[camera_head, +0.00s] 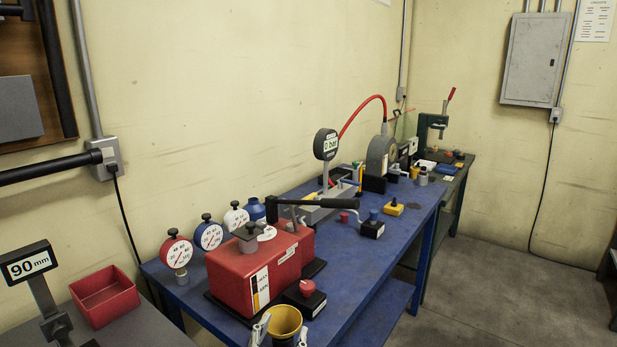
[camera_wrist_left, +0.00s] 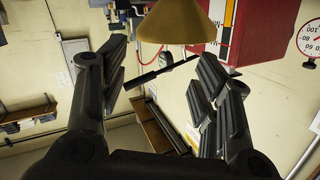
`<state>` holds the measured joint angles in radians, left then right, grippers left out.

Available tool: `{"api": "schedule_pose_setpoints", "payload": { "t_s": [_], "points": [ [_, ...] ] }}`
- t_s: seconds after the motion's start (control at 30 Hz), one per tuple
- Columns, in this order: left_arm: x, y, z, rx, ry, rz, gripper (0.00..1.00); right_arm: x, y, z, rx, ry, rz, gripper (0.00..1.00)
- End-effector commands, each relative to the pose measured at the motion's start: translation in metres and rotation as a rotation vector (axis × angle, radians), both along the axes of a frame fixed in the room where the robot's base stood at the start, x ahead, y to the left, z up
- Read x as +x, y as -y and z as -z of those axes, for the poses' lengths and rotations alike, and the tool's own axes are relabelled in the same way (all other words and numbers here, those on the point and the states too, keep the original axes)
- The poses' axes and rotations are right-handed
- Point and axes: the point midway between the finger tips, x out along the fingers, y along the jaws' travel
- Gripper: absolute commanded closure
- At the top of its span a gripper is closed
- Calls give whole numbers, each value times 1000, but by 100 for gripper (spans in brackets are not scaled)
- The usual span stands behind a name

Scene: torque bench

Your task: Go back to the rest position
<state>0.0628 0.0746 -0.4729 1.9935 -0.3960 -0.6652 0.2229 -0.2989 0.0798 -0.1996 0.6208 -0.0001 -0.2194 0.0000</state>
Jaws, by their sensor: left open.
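My left gripper (camera_head: 283,332) is at the bottom edge of the head view, by the near end of the blue bench. Its two fingers stand apart on either side of a yellow cup (camera_head: 285,318). In the left wrist view my left gripper (camera_wrist_left: 162,68) is open, with nothing clamped between its fingers. The yellow cup (camera_wrist_left: 182,22) shows there at the top, between and beyond the fingers; whether they touch it I cannot tell. My right gripper is in neither view.
The blue bench (camera_head: 345,262) carries a red box device (camera_head: 238,272) close to the gripper, several round dials and a pressure gauge (camera_head: 326,145). A red tray (camera_head: 105,297) and a 90 mm display (camera_head: 29,263) stand at left. The floor (camera_head: 490,290) at right is clear.

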Motion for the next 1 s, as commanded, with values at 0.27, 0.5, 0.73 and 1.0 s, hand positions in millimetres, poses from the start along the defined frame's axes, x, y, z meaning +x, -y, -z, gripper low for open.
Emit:
{"api": "schedule_pose_setpoints", "payload": {
  "t_s": [0.27, 0.5, 0.73, 1.0],
  "points": [
    [-128, -96, 122, 0, -570, -180, 42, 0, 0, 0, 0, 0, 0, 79],
    [-225, -132, 160, 25, -879, -216, 42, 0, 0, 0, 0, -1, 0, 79],
    [-300, -150, 170, 51, -1096, -217, 42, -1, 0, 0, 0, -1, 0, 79],
    [-294, -149, 234, 59, -1137, -213, 42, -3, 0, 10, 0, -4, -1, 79]
  ]
}}
